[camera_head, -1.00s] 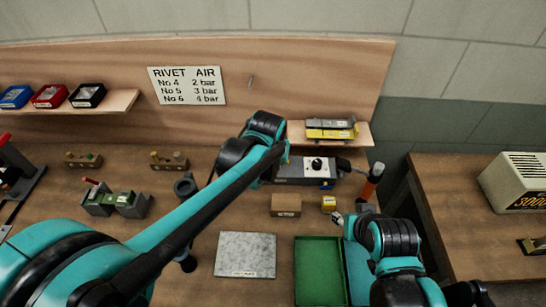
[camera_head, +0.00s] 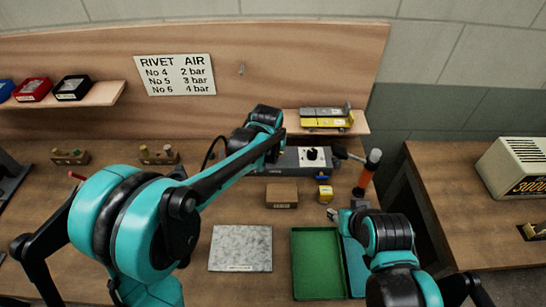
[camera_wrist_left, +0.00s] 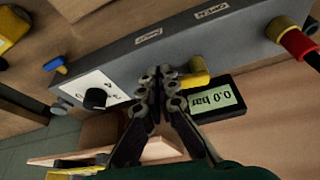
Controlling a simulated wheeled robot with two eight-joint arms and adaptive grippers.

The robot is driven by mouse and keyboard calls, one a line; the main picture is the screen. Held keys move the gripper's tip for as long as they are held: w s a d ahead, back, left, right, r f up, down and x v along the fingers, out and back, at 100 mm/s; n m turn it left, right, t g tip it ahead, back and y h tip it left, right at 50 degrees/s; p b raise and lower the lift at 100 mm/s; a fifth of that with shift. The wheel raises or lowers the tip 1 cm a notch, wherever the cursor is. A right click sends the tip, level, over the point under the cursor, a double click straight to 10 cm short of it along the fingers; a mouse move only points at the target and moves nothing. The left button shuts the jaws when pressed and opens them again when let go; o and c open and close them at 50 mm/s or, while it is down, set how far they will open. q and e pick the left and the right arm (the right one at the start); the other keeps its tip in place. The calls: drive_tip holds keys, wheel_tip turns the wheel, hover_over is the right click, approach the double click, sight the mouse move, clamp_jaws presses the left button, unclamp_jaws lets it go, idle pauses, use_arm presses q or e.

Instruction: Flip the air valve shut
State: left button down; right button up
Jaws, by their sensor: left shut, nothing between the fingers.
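The grey air unit (camera_head: 300,160) stands at the back of the bench, under the small shelf. In the left wrist view its grey body (camera_wrist_left: 140,58) carries two white labels, one reading OPEN, a black knob (camera_wrist_left: 95,98) on a white dial, and a yellow handle-like part (camera_wrist_left: 196,74). A pressure display (camera_wrist_left: 216,98) reads 0.0 bar, upside down. My left gripper (camera_wrist_left: 160,76) is shut and empty, its tips close beside the yellow part; contact is unclear.
A red and yellow fitting (camera_wrist_left: 296,42) sits at the unit's far end in the wrist view. An orange-handled tool (camera_head: 370,168) stands right of the unit. A cardboard box (camera_head: 282,194), a yellow block (camera_head: 325,194), a stone plate (camera_head: 241,249) and a green tray (camera_head: 317,232) lie in front.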

use_arm(q)
drive_tip(key=shift+w+d+r+n+p, duration=0.1)
drive_tip(key=shift+w+d+n+p, duration=0.25)
drive_tip(key=shift+w+n, duration=0.45)
drive_tip(key=shift+w, duration=0.1)
